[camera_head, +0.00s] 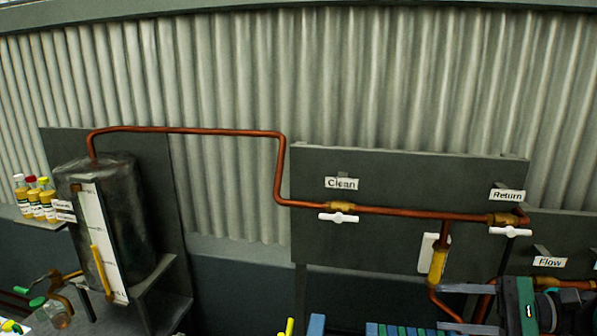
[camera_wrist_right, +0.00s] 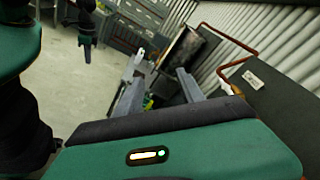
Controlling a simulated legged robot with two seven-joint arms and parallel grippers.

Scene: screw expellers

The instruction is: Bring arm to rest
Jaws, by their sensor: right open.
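My right gripper (camera_head: 441,307) is at the lower right of the head view, its two grey fingers pointing left and apart with nothing between them. In the right wrist view the same gripper (camera_wrist_right: 160,68) shows its open fingers reaching up from the green and black body. In the head view it is just below the yellow pipe fitting (camera_head: 437,264) and the copper pipe; whether it touches the lower pipe is unclear. My left gripper cannot be made out in the head view.
A metal tank (camera_head: 130,215) with a gauge stands left, beside small bottles (camera_head: 34,205). Blue and green items (camera_head: 385,329) line the bottom edge.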

